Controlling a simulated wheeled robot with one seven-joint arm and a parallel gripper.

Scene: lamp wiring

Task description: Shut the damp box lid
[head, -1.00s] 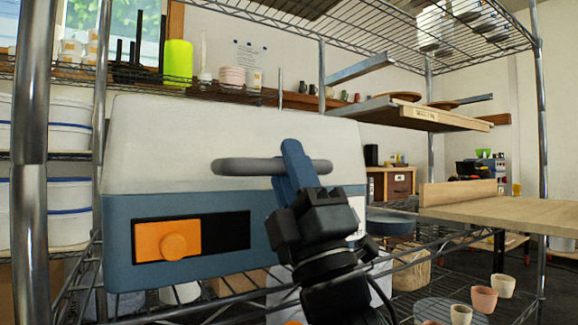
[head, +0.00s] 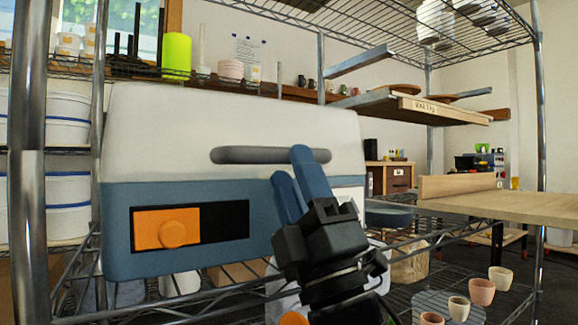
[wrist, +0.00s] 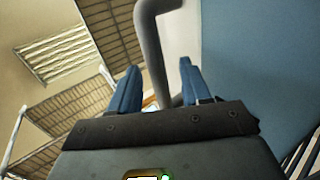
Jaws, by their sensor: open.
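The damp box has a blue body (head: 190,262) and a white lid (head: 230,115). The lid's lower edge meets the body in front, with no gap that I can see. A grey bar handle (head: 240,155) runs across the lid front. It also shows in the wrist view (wrist: 150,40), running down between the fingers. An orange slide latch with a round knob (head: 165,228) sits at the left of a black slot. My gripper (head: 290,163) is open, its blue fingers at the right part of the handle. The upper finger overlaps the handle; I cannot tell whether they touch.
The box stands on a wire rack with a metal post (head: 30,190) at left. A wooden board (head: 440,113) and a wooden table (head: 510,203) extend at right. Several small cups (head: 481,291) stand low at right. White tubs (head: 68,205) are behind the left post.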

